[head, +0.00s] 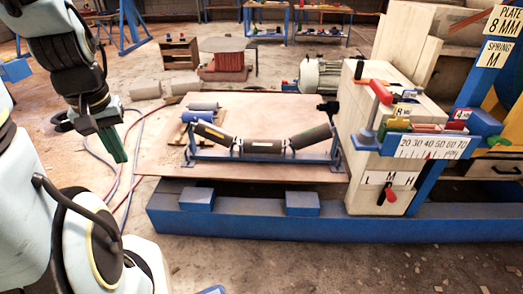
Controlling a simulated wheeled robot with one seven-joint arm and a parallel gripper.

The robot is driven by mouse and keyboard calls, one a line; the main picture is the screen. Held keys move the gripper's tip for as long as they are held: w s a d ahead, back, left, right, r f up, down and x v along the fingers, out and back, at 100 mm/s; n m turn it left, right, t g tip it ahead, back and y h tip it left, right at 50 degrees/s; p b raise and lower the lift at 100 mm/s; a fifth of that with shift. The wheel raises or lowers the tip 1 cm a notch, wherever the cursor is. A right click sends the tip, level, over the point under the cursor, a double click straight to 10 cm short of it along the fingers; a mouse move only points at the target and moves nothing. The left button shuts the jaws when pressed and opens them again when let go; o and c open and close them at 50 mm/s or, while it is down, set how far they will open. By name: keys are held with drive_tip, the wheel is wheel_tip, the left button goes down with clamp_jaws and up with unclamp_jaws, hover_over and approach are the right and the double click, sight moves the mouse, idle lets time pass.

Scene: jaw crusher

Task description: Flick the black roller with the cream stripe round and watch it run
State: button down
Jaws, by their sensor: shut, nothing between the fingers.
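A blue idler frame (262,158) stands on the board and carries three dark rollers in a trough shape. The left roller (211,133) slopes down to the right, the middle roller (262,146) lies level, and the right roller (311,137) slopes up to the right. Pale markings on them are too small for me to tell which one bears the cream stripe. My gripper (116,147), with green fingers, points down at the left. It is shut and empty, well left of the rollers and apart from them.
The rollers stand on a wooden board (165,165) above a blue beam (330,226). Loose rollers (203,106) lie behind the left one. A wooden block with gauge and levers (390,110) stands close on the right. Hoses (126,185) cross the floor near my gripper.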

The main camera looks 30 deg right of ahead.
drive_tip(key=shift+r, duration=0.1)
wheel_tip(320, 180, up, 9)
drive_tip(key=p, duration=0.8)
drive_tip(key=shift+p, duration=0.35)
wheel_tip(320, 180, up, 9)
drive_tip(key=p, duration=0.9)
